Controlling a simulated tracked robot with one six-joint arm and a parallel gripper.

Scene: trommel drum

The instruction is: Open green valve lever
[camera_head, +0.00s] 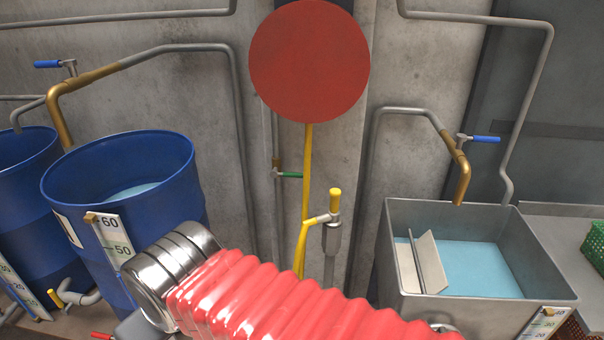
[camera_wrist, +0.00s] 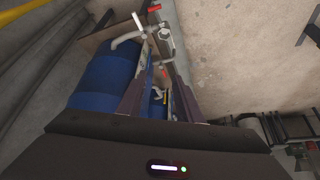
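The green valve lever (camera_head: 290,174) sticks out to the right, roughly level, from a small brass fitting on a thin vertical pipe by the concrete wall. It shows in the head view, left of the yellow hose, and I cannot make it out in the wrist view. My gripper (camera_wrist: 158,82) shows in the wrist view with its two dark fingers apart and nothing held between them. A blue drum and pipes lie beyond the fingers. In the head view my red ribbed arm crosses the bottom, and the gripper's fingers are not visible there. The gripper is away from the lever.
A large red disc (camera_head: 309,61) hangs above the lever. A yellow hose and yellow-handled nozzle (camera_head: 334,204) stand right of it. Blue drums (camera_head: 120,190) are at left, a grey water tank (camera_head: 480,315) at right. Blue levers (camera_head: 47,64) (camera_head: 486,139) sit on higher pipes.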

